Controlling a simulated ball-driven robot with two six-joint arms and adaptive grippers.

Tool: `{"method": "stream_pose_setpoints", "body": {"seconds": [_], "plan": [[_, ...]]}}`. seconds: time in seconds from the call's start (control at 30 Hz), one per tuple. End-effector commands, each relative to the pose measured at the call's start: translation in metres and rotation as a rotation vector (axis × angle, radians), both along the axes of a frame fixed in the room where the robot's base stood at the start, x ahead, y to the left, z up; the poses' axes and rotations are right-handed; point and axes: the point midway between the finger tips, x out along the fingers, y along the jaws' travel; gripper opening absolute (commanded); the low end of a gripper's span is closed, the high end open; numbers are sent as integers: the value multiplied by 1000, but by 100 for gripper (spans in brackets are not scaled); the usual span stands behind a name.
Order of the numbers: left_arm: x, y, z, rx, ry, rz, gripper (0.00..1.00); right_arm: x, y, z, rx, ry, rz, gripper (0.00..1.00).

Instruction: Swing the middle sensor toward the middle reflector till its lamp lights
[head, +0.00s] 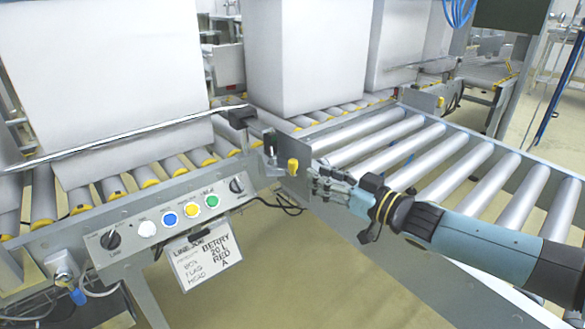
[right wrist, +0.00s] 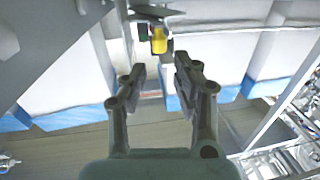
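A small yellow sensor (head: 293,166) sits on a grey bracket plate at the near side rail, at the right end of the control panel. It also shows in the right wrist view (right wrist: 159,41), just beyond my fingertips. My right gripper (head: 317,179) is beside it on the right, with its fingers apart and empty in the right wrist view (right wrist: 160,70). A small yellow unit (head: 440,102) sits on the far rail; I cannot tell whether it is the middle reflector. No lit lamp can be made out on the sensor. My left gripper is out of view.
A control panel (head: 175,211) with coloured buttons and knobs stands left of my right gripper, with a sign (head: 207,258) hanging below. Large white boxes (head: 300,55) stand on the rollers behind. A bare roller conveyor (head: 430,155) lies behind my right forearm.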

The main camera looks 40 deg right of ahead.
Motion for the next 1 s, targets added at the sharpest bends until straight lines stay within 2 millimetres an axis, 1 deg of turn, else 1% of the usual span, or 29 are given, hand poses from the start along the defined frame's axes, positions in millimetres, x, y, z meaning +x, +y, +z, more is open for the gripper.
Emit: {"method": "stream_pose_setpoints", "body": {"seconds": [0.03,0.2,0.3,0.4,0.6,0.8,0.83,1.0], "plan": [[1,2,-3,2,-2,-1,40,11,2,-1,1,-3,-2,30],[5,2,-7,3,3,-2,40,45,10,-1,0,-2,-3,30],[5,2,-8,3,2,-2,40,62,14,-1,1,-1,-4,30],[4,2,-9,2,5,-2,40,74,17,-1,1,0,-4,30],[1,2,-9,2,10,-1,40,84,19,-1,1,2,-3,30],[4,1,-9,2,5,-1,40,84,19,-1,1,2,-3,30],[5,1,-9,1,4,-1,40,84,19,-1,1,2,-3,28],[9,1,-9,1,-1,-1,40,84,19,-1,1,2,-3,6]]}}
